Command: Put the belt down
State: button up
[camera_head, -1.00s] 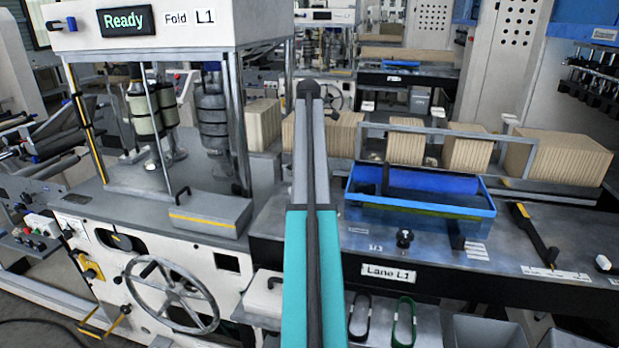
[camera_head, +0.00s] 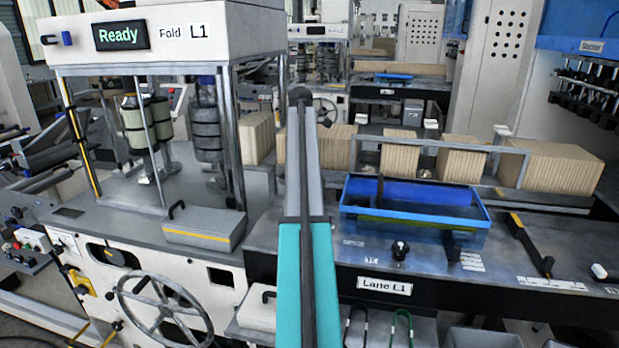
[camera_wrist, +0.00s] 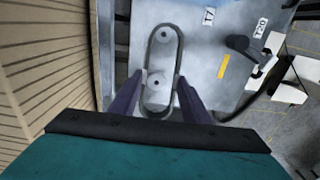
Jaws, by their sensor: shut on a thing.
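In the wrist view a dark belt (camera_wrist: 147,68) forms a long, narrow loop between the two fingers of my gripper (camera_wrist: 156,86). The gripper is shut on the belt, with a finger at each side of the loop. Behind it lies a grey metal plate (camera_wrist: 205,55) with round hubs (camera_wrist: 157,80). I cannot tell whether the loop is around the hubs or apart from them. My gripper and this belt do not show in the head view, where my arm stands in front.
A tan ribbed stack (camera_wrist: 45,60) fills the wrist view's left side. A dark lever (camera_wrist: 242,46) stands to the right. In the head view a blue tray (camera_head: 415,212) is on the lane table; a green loop (camera_head: 402,322) and a dark loop (camera_head: 356,322) hang below.

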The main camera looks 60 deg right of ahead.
jog(key=w+a+f, duration=0.3)
jog(key=w+a, duration=0.3)
jog(key=a, duration=0.5)
jog(key=w+a+f+n+p, duration=0.1)
jog(key=w+a+f, duration=0.2)
jog(key=w+a, duration=0.65)
jog(key=w+a+f, duration=0.3)
jog(key=a, duration=1)
jog(key=a+f, duration=0.3)
jog(key=a, duration=1.4)
jog(key=a+f+n+p, duration=0.1)
jog(key=a+f, duration=0.2)
jog(key=a, duration=1.5)
jog(key=shift+s+f, duration=0.3)
jog(key=shift+s, duration=0.1)
